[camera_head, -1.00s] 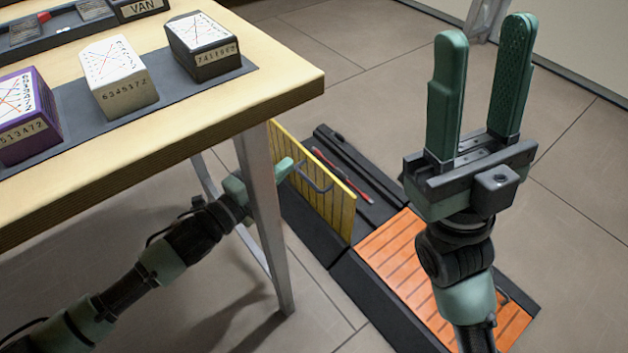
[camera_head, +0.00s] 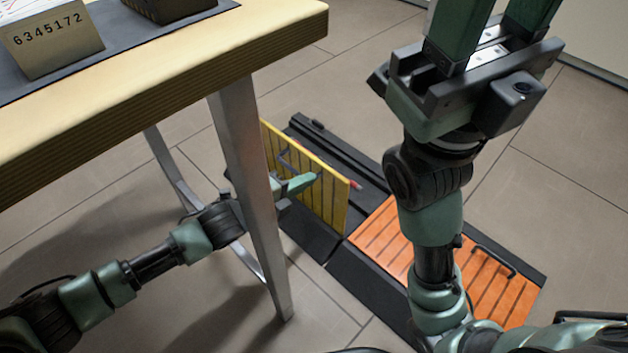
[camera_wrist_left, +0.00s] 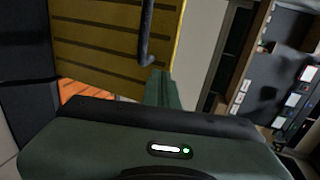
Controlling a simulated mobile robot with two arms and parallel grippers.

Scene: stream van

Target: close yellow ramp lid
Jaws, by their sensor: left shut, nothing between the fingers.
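The yellow ramp lid (camera_head: 325,196) stands up steeply on its dark ramp box (camera_head: 370,193), open, with a dark bar handle on its face. It also shows in the left wrist view (camera_wrist_left: 105,45), with the handle (camera_wrist_left: 147,35). My left gripper (camera_head: 305,184) is shut and empty, its fingertips against or very near the lid's face beside the handle; contact is hard to tell. A table leg partly hides the left wrist. My right gripper (camera_head: 490,30) is raised in the foreground, pointing up, its fingers apart and their tips cut off by the frame.
An orange slatted lid (camera_head: 380,235) lies flat beside the yellow one. A red tool (camera_head: 355,184) lies in the open box. The wooden table (camera_head: 200,75) with its metal leg (camera_head: 250,190) stands over my left arm. Floor on the right is clear.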

